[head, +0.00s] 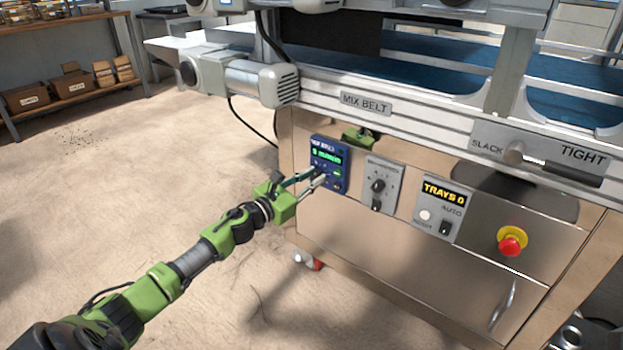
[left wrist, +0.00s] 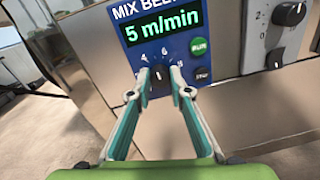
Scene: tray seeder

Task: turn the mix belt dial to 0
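The mix belt control box (head: 329,163) is a blue panel on the steel front of the machine. In the left wrist view its display (left wrist: 163,25) reads 5 m/min in green. Below the display is the black mix belt dial (left wrist: 160,78), with scale numbers such as 4 and 6 around it. My left gripper (head: 318,178) is at the panel's lower part, with its two fingertips (left wrist: 164,86) apart, one on each side of the dial. I cannot tell whether they touch it.
Right of the box are a grey panel with a black knob (head: 378,185), a "TRAYS 0" panel (head: 440,208) and a red emergency button (head: 511,245) on yellow. A motor (head: 262,82) and the rail labelled "MIX BELT" (head: 366,104) jut out above.

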